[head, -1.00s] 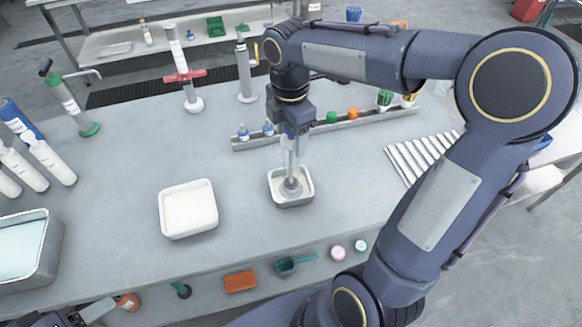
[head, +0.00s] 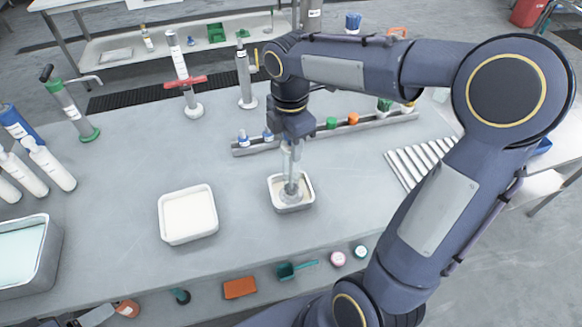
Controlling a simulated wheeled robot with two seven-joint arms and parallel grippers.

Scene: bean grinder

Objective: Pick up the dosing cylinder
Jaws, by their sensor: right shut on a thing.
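My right gripper (head: 291,165) points down over a small metal tray (head: 306,206) in the middle of the table. It is shut on a pale, see-through upright piece with a round grey foot (head: 290,191), which looks like the dosing cylinder. The foot is inside the tray, over its pale contents; I cannot tell whether it touches them. The fingers partly hide the piece. A dark and grey part at the bottom left edge may be my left gripper (head: 85,319); its jaws are not clear.
A larger white-filled tray (head: 162,222) stands left of the small one. Behind is a rack (head: 345,128) with small items. Upright tools, one with a red handle (head: 186,80), stand at the back left. Ridged metal strips (head: 418,162) lie right. Small items line the front edge.

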